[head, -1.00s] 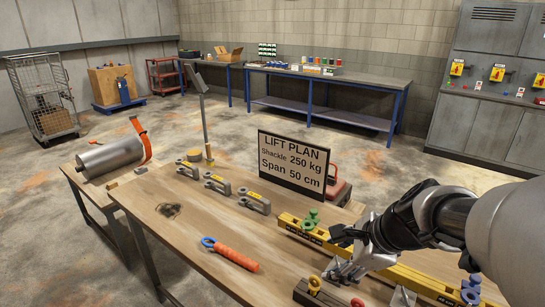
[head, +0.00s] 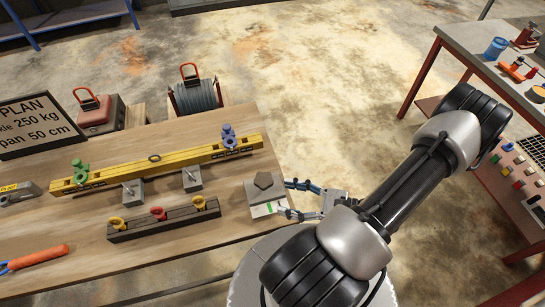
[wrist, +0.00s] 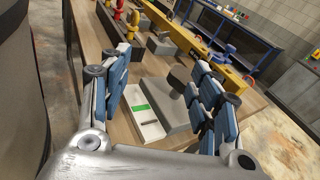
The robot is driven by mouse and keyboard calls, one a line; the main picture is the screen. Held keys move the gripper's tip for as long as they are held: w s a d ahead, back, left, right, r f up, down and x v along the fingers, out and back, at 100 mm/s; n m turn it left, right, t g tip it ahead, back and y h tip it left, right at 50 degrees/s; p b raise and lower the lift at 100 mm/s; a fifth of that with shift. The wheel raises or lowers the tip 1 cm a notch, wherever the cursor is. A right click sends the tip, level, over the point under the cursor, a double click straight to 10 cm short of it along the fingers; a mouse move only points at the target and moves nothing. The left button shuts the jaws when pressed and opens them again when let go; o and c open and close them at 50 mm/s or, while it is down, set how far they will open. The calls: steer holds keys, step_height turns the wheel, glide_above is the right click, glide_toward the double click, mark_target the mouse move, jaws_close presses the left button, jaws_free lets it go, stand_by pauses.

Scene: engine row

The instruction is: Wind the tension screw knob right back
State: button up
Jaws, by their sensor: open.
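A grey device (head: 258,194) sits at the right end of the wooden bench. It has a dark angular knob (head: 263,181) on top and a white panel with a green patch (head: 267,209) on its near side. I take this to be the tension screw knob, though no label shows. In the wrist view the dark knob (wrist: 181,79) stands ahead between my fingers, nearer the right one. My gripper (head: 287,198) is open and empty at the bench's right edge, beside the device; its fingers (wrist: 163,85) do not appear to hold the knob.
A yellow beam (head: 160,165) with green and blue shackles lies behind, left of the device. A dark rack with yellow and red eyes (head: 163,218) lies nearer. A red-framed cart (head: 440,65) stands at right. Open floor (head: 330,90) lies between bench and cart.

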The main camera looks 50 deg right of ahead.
mark_target(264, 183)
steer(key=m+h, duration=0.1)
steer(key=s+d+f+m+t+h, duration=0.1)
steer(key=f+m+t+h, duration=0.1)
steer(key=m+h, duration=0.1)
steer(key=shift+s+d+f+p, duration=0.15)
steer(key=shift+s+d+p, duration=0.15)
steer(key=shift+s+p, duration=0.1)
steer(key=shift+s+f+m+t+h, duration=0.1)
steer(key=shift+f+m+t+h, duration=0.3)
steer(key=shift+m+h, duration=0.2)
steer(key=shift+f+h, duration=0.15)
steer(key=shift+h, duration=0.15)
steer(key=shift+d+m, duration=0.15)
steer(key=shift+m, duration=0.15)
steer(key=w, duration=0.5)
steer(key=w+a, duration=0.1)
steer(key=w, duration=1.1)
steer(key=shift+a+b, duration=0.2)
steer(key=shift+b, duration=0.2)
steer(key=shift+c, duration=0.6)
steer(key=shift+w+f, duration=0.1)
steer(key=c, duration=0.9)
steer(key=shift+c, duration=0.5)
